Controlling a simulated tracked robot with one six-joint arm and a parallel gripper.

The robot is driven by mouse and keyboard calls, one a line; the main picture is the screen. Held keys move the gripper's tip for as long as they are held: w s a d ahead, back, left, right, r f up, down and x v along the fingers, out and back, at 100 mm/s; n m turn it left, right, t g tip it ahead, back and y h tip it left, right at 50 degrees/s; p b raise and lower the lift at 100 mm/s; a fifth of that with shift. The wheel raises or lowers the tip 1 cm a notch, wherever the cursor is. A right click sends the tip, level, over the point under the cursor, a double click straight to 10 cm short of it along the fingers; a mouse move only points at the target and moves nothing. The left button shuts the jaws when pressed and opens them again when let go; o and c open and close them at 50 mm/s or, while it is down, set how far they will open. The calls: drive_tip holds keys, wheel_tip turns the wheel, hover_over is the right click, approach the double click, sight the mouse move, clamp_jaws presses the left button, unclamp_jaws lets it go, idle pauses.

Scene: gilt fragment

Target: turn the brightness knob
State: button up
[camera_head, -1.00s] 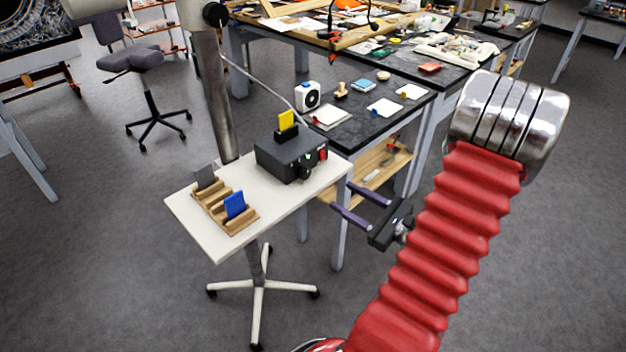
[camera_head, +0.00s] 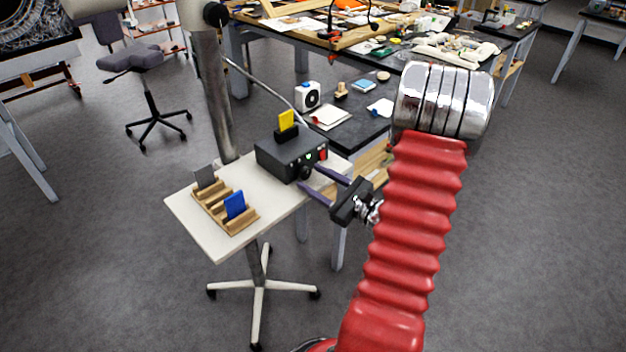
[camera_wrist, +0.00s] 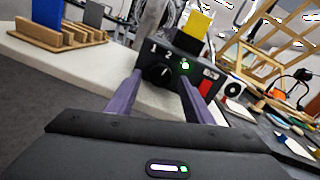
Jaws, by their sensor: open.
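The black control box (camera_head: 280,155) stands on the small white table, with a yellow card (camera_head: 286,120) upright in a slot on its top. Its front carries a dark round knob (camera_wrist: 157,73) with marks 1 and 2 above it, a green light (camera_wrist: 186,66) and a red switch (camera_wrist: 209,81). The knob also shows in the head view (camera_head: 305,172). My gripper (camera_head: 322,185) is open and empty, its two purple fingers pointing at the box front. In the wrist view the fingers (camera_wrist: 157,92) lie on either side of the knob; I cannot tell whether they touch it.
A wooden rack (camera_head: 222,206) with a blue card (camera_head: 235,204) and a grey card (camera_head: 205,175) stands on the white table (camera_head: 195,222). A dark bench (camera_head: 350,135) with a small white device (camera_head: 307,96) stands behind the box.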

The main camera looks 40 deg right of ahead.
drive_tip(key=shift+w, duration=0.35)
